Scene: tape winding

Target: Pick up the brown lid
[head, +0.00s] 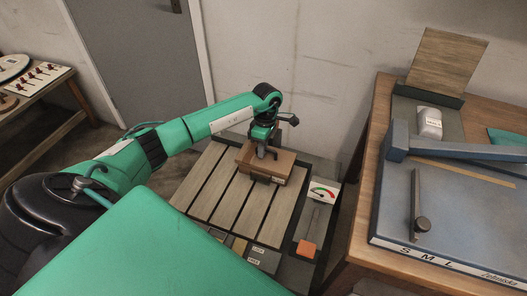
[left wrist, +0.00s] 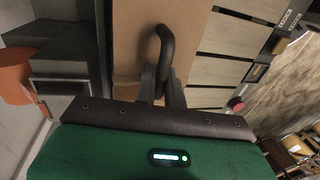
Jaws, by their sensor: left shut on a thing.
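The brown lid (head: 278,163) is at the far end of a low slatted platform, under my left gripper (head: 264,148). In the left wrist view the lid (left wrist: 131,55) is a flat brown panel with a dark curved handle (left wrist: 166,45). My left gripper (left wrist: 162,88) is shut on that handle, its fingers on either side of the handle's lower end. Whether the lid rests on something or hangs just above the slats is hard to tell. My right gripper is in neither view.
The slatted platform (head: 222,187) has a gauge (head: 322,192) and an orange block (head: 306,249) on its right. A wooden table (head: 360,222) with a blue-grey cutting board (head: 455,215) stands at the right. A wall and door are behind; a side table (head: 40,85) is at far left.

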